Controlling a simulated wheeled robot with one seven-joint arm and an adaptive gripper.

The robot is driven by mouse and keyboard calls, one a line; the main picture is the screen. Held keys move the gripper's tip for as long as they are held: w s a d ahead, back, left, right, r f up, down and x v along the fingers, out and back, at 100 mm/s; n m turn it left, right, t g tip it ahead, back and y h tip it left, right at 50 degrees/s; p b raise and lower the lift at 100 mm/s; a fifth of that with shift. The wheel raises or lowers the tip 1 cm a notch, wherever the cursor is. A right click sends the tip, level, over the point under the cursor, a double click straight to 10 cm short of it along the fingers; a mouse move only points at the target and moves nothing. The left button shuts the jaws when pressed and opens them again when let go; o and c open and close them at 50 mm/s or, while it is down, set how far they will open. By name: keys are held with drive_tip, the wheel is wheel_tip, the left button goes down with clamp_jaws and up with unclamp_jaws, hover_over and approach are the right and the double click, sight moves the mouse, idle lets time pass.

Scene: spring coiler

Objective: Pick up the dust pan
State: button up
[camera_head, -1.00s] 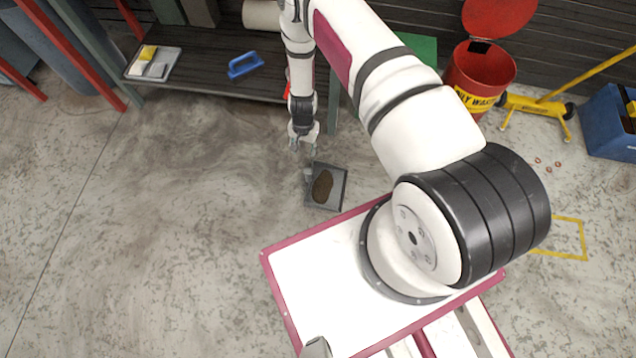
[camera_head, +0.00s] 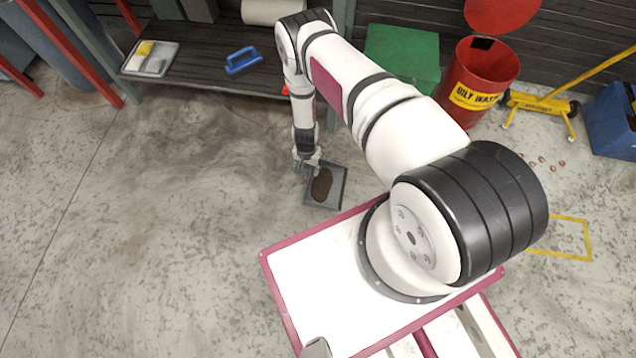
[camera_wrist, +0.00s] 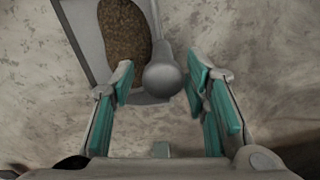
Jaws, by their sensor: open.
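The dust pan (camera_head: 338,192) is a grey flat pan lying on the concrete floor just beyond my base, with a brown heap (camera_head: 322,184) in it. In the wrist view the dust pan (camera_wrist: 88,28) is at the upper left, cut off by the top edge. Its rounded grey handle (camera_wrist: 163,75) points down toward me, between the fingertips of my gripper (camera_wrist: 166,82). My gripper is open, with teal pads on either side of the handle. I cannot tell whether either pad touches it. In the head view my gripper (camera_head: 306,166) is at the pan's upper left corner.
A low dark shelf (camera_head: 200,75) behind holds a blue-handled tool (camera_head: 243,61) and a tray (camera_head: 140,68). A green box (camera_head: 402,55), a red oily waste bin (camera_head: 478,85) and a yellow jack (camera_head: 545,105) stand at the back right. The floor at left is clear.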

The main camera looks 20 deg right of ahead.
wheel_tip(320, 180, down, 5)
drive_tip(key=shift+a+r+b, duration=0.1)
drive_tip(key=shift+a+b, duration=0.05)
drive_tip(key=shift+b, duration=1.05)
clamp_jaws()
